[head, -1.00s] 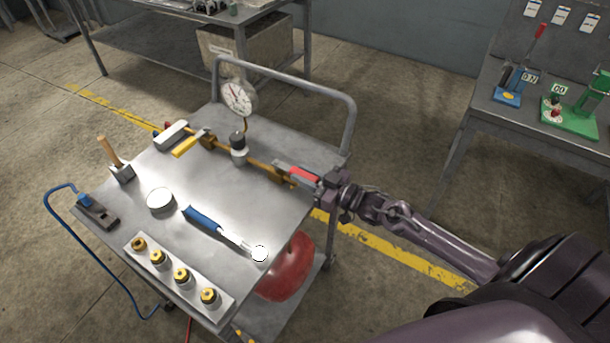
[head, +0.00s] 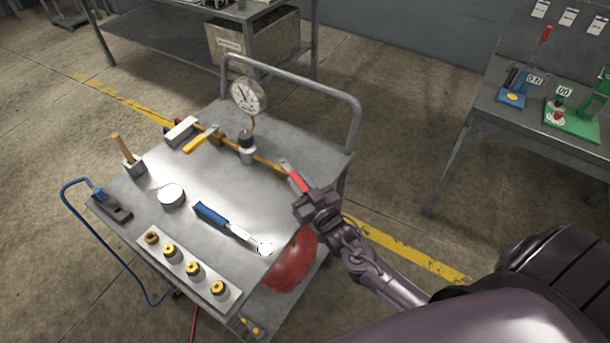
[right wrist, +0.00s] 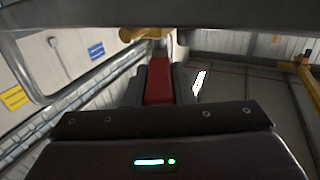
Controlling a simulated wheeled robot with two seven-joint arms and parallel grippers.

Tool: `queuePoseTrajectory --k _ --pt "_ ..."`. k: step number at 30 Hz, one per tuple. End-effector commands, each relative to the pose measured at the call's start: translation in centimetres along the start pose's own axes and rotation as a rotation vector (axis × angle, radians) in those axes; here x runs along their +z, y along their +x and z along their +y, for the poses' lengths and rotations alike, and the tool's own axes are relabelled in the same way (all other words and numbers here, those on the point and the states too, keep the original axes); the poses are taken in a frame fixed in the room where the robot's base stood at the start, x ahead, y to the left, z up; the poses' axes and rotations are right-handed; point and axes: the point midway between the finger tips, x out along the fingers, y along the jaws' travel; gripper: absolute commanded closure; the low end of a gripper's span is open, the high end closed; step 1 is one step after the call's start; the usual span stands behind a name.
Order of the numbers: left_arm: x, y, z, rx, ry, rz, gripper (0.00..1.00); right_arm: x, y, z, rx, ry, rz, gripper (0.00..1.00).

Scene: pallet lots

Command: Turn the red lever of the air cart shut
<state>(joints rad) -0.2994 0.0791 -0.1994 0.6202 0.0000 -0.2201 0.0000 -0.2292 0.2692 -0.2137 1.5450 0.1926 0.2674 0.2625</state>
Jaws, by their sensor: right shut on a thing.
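The air cart (head: 225,190) has a grey metal top with a brass pipe (head: 268,163) running across its back part. The red lever (head: 298,182) sits at the pipe's right end and points toward the cart's right front edge, at an angle to the pipe. My right gripper (head: 296,180) is shut on the red lever. In the right wrist view the red lever (right wrist: 158,82) lies between the two fingers, with the brass fitting (right wrist: 150,33) beyond it. The valve under the lever is partly hidden by the gripper. My left gripper is not in view.
A pressure gauge (head: 248,96) and a yellow lever (head: 200,139) are on the pipe. A blue-handled tool (head: 225,220), a round tin (head: 171,195) and a block of brass fittings (head: 188,268) lie on the top. The cart's handle rail (head: 300,82) rises behind.

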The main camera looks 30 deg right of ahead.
Motion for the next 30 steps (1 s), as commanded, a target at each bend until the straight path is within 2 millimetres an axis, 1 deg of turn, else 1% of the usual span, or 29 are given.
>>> queuePoseTrajectory --k 3,12,28,29,30 --pt "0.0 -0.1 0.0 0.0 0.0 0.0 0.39 0.1 0.0 -0.8 0.075 0.007 -0.002 1.0" --pt "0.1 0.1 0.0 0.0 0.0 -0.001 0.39 0.1 0.2 -1.7 0.191 0.002 -0.001 1.0" --pt "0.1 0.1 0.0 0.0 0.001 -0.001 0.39 0.0 0.2 -1.9 0.214 -0.002 0.002 1.0" --pt "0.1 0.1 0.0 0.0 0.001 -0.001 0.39 0.0 0.2 -1.9 0.214 -0.002 0.002 0.74" --pt "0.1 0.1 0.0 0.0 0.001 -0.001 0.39 0.0 0.2 -1.9 0.214 -0.002 0.002 0.69"
